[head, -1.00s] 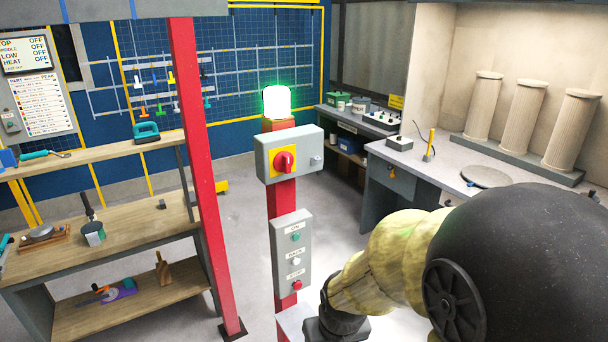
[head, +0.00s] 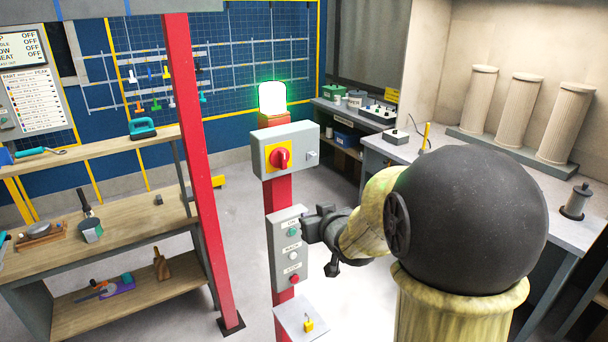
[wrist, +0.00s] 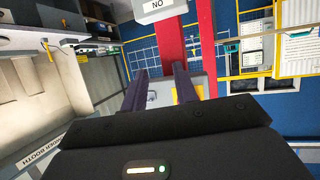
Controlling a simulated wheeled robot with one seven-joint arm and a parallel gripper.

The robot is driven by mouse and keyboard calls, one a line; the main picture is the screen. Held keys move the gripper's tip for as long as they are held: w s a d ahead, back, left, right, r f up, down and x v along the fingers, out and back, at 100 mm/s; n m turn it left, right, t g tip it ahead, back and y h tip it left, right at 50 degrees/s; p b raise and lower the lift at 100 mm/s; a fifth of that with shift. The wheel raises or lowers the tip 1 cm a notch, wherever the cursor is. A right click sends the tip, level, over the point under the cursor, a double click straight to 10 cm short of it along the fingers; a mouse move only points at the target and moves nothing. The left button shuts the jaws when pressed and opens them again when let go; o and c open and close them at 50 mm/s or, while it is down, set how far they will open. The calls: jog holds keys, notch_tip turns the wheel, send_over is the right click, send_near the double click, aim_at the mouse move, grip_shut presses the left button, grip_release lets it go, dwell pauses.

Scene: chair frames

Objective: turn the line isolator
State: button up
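The line isolator is a red rotary knob (head: 280,158) on a yellow plate, on the front of a grey box (head: 301,143) on a red post. A green lamp (head: 272,98) glows above it. My gripper (head: 308,226) is below and right of the isolator box in the head view, beside the upper part of the push-button panel. In the wrist view, its two dark fingers (wrist: 160,70) stand apart with nothing between them. That view appears upside down. Part of the grey box (wrist: 154,98) shows beyond and between the fingers; the knob cannot be made out there.
The push-button panel (head: 289,248) hangs on the post below the box. A small shelf (head: 290,318) below it holds a yellow padlock-like item (head: 308,325). A red upright (head: 195,170) and wooden shelving (head: 110,245) stand left. A grey bench (head: 400,150) is right.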

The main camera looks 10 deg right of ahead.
jog(key=w+a+r+n+t+y, duration=0.2)
jog(key=w+r+t+y, duration=0.1)
jog(key=r, duration=0.5)
jog(key=shift+w+r+n+t+y, duration=0.3)
jog(key=shift+w+r+t+y, duration=0.1)
jog(key=shift+y, duration=0.3)
